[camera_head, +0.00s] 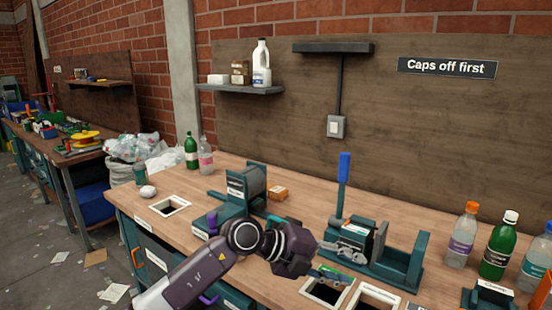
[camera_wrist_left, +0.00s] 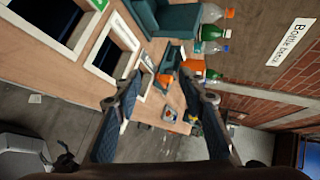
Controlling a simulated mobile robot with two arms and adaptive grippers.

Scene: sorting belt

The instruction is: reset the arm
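My left arm (camera_head: 195,275) reaches in from the bottom left in the head view. Its gripper (camera_head: 335,272) is over the front of the workbench (camera_head: 285,185), close to the square openings at the front edge. The left wrist view shows its two dark fingers (camera_wrist_left: 165,105) spread wide apart with nothing between them. Bench, bottles and openings show beyond the fingers, at a distance. My right gripper is in neither view.
A green fixture with a blue lever (camera_head: 343,170) stands beyond the gripper. Another green machine (camera_head: 245,185) is behind my arm. Bottles stand at the right, including an orange-capped one (camera_head: 462,238) and a green one (camera_head: 498,248).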

